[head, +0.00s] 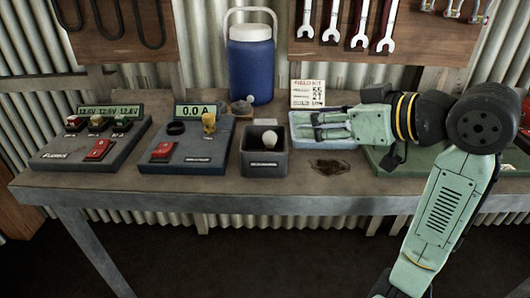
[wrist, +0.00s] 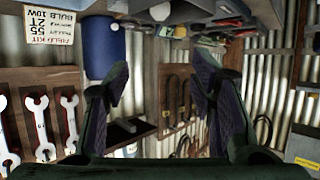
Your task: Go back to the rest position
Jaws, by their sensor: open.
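My gripper (head: 312,126) points left in the head view, above or in front of a light blue tray (head: 345,144) on the bench. Its two fingers are apart with nothing between them. In the wrist view the gripper (wrist: 160,82) also shows spread, empty fingers, with wall boards and metal siding beyond. I cannot tell exactly how high the fingers are above the tray. The arm reaches in from the right, over a green surface (head: 388,160) that it partly hides.
The bench (head: 200,187) holds a three-display panel (head: 60,150), a 0.0 A panel (head: 205,155), a dark bin (head: 264,160) with a white bulb (head: 269,138), a blue jug (head: 250,65) and a field kit card (head: 307,93). Wrenches (head: 360,25) hang behind. The bench's front edge is clear.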

